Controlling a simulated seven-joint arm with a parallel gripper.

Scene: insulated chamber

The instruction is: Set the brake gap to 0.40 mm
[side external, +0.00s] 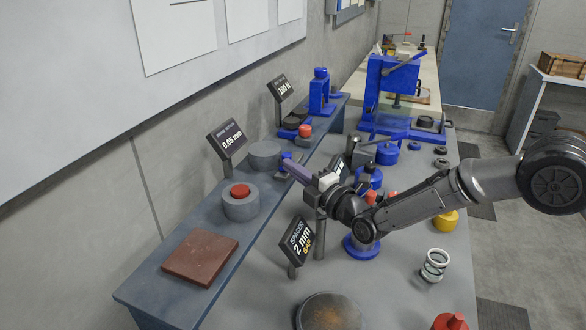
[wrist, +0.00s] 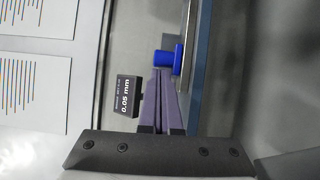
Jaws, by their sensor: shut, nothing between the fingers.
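A small dark display reading 0.05 mm (side external: 226,140) stands on a post on the raised shelf. It also shows in the wrist view (wrist: 124,95). My gripper (side external: 287,164) has its purple fingers shut together with nothing between them. In the wrist view its fingertips (wrist: 161,72) are right at a blue cylindrical knob (wrist: 164,58). A sign reading SPACER 2 mm GAP (side external: 299,242) stands below my gripper.
A grey disc (side external: 264,154) and a grey ring with a red knob (side external: 241,203) sit on the shelf beside my gripper. A second display (side external: 280,88) stands further back. Blue parts and a blue press (side external: 393,90) crowd the lower bench. A brown plate (side external: 200,257) lies in front.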

